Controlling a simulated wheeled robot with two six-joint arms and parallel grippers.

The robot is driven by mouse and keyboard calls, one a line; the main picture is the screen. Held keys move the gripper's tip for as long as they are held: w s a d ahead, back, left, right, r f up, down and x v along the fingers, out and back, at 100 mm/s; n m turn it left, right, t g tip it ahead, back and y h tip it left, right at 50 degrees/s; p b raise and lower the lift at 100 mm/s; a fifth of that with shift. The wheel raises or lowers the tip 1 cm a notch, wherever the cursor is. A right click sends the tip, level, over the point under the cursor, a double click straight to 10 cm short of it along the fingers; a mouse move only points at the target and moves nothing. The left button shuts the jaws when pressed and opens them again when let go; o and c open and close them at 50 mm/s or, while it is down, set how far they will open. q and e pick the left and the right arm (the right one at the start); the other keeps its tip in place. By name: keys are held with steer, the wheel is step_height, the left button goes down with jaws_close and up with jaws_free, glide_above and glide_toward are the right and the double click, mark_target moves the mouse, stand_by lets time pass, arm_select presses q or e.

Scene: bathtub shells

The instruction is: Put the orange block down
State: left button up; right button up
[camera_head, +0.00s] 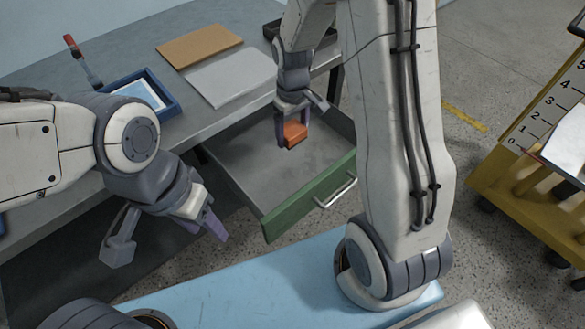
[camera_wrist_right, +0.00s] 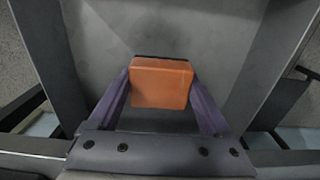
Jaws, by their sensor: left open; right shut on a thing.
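The orange block (camera_head: 295,133) is between the fingers of my right gripper (camera_head: 293,127), over the open drawer (camera_head: 255,165) with a green front. In the right wrist view the block (camera_wrist_right: 161,83) sits between the two purple fingertips of the right gripper (camera_wrist_right: 161,88), with the grey drawer floor (camera_wrist_right: 215,35) behind it. I cannot tell whether the block touches the drawer floor. My left gripper (camera_head: 170,243) is open and empty, in front of the table and left of the drawer.
On the grey table lie a brown board (camera_head: 200,44), a grey sheet (camera_head: 232,75) and a blue tray (camera_head: 147,92). A red-handled tool (camera_head: 72,45) is at the left. A yellow cart (camera_head: 510,195) stands at the right. The drawer is otherwise empty where visible.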

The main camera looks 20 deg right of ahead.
mark_target(293, 163)
step_height(293, 163, down, 10)
steer(key=shift+r+b, duration=0.1)
steer(key=shift+b, duration=0.6)
steer(key=shift+f, duration=0.3)
steer(key=o, duration=1.2)
steer(key=shift+s, duration=0.1)
steer(key=shift+o, duration=0.2)
steer(key=shift+s+f, duration=0.1)
